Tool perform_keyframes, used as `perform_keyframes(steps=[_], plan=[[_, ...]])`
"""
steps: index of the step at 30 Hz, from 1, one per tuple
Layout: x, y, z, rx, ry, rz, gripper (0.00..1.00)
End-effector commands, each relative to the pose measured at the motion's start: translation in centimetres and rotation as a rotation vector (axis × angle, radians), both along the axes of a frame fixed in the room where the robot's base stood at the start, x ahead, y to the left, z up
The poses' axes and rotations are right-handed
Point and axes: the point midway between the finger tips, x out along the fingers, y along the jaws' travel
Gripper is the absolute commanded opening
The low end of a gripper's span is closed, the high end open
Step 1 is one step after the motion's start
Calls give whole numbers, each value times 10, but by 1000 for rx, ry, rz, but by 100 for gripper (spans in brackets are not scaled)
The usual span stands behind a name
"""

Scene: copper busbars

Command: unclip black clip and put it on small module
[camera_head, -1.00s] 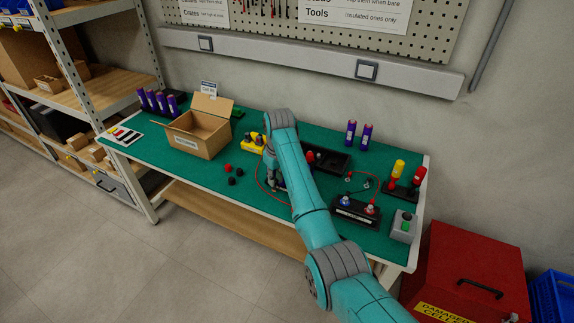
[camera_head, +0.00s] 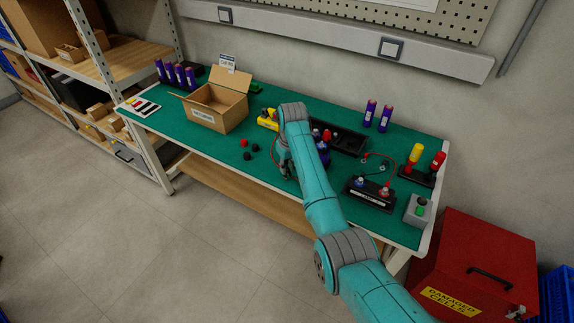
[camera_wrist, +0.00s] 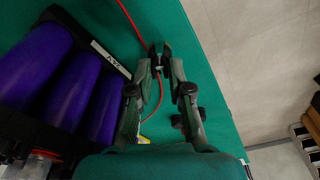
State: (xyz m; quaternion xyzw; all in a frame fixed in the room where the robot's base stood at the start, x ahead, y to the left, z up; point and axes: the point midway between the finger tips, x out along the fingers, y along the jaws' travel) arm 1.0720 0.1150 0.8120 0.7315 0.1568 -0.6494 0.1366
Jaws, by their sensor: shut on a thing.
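In the wrist view my gripper (camera_wrist: 160,52) is shut on a small black clip (camera_wrist: 158,66), mostly hidden between the fingertips, above the green mat. A red lead (camera_wrist: 129,16) runs to the fingertips from the top. Left of the fingers is a black module (camera_wrist: 104,51) with a white label and several purple cells (camera_wrist: 65,75). In the head view my gripper (camera_head: 286,172) is low over the mat's front part, and my arm hides much of that module. A smaller black module (camera_head: 368,194) with a blue and a red knob stands to the right; I cannot tell which module is the small one.
An open cardboard box (camera_head: 216,105) stands left on the green bench (camera_head: 190,135). Red and black caps (camera_head: 246,148) lie before it. A black tray (camera_head: 349,141), red and yellow screwdrivers (camera_head: 427,165) and a grey button box (camera_head: 417,210) are at the right.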

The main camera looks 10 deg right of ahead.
Motion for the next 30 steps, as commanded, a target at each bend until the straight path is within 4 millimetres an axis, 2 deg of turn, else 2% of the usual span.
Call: perform_keyframes(steps=[30], plan=[[0, 0, -12, 0, 0, 0, 0]])
